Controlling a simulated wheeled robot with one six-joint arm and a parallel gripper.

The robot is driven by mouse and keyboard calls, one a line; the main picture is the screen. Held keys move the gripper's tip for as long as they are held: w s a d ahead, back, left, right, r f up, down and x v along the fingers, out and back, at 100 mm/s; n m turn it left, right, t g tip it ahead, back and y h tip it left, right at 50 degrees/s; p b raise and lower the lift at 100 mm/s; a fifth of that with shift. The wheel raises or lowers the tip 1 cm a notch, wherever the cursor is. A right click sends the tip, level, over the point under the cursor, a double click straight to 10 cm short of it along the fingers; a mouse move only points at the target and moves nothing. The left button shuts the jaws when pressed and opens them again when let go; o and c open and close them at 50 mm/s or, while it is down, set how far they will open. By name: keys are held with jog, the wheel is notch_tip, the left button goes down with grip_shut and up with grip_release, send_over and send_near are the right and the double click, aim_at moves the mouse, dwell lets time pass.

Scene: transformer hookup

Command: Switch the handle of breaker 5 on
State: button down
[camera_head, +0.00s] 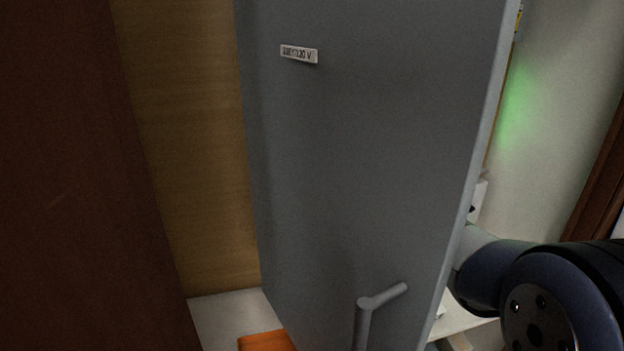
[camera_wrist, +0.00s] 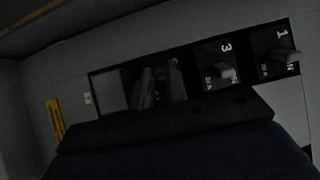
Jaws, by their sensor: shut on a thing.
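In the dark wrist view, a row of breakers sits in a black strip on a grey panel. The breaker marked 1 (camera_wrist: 283,60) is at the right, and the breaker marked 3 (camera_wrist: 222,72) is left of it. My gripper (camera_wrist: 161,84) is at the position left of breaker 3, its two fingers close together and shut on a handle there. The fingers hide most of that handle and its number, so its label and position cannot be read. In the head view the breakers and my gripper are hidden behind the open grey cabinet door (camera_head: 350,150).
The door has a bar handle (camera_head: 382,297) and a small label (camera_head: 299,54). My arm reaches around the door's right edge, very close to it. A yellow label (camera_wrist: 55,118) is at the panel's left. An orange object (camera_head: 266,341) lies below the door.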

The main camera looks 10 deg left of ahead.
jog(key=shift+w+d+n+g+y+p, duration=0.1)
jog(key=shift+w+d+n+g+y, duration=0.25)
jog(key=shift+n+g, duration=0.95)
jog(key=shift+w+d+n+g+y+p, duration=0.15)
jog(key=shift+w+d+n+g+y, duration=0.45)
jog(key=shift+g, duration=1.25)
jog(key=shift+w+a+n+g+y+p, duration=0.1)
jog(key=shift+n+g+y, duration=0.15)
jog(key=shift+n+g, duration=1.15)
jog(key=shift+g, duration=0.25)
jog(key=shift+f, duration=0.1)
jog(key=c, duration=1.4)
grip_release()
jog(key=shift+d, duration=0.1)
jog(key=d+b, duration=0.1)
jog(key=d, duration=0.9)
jog(key=shift+w+d, duration=0.15)
jog(key=shift+d, duration=0.2)
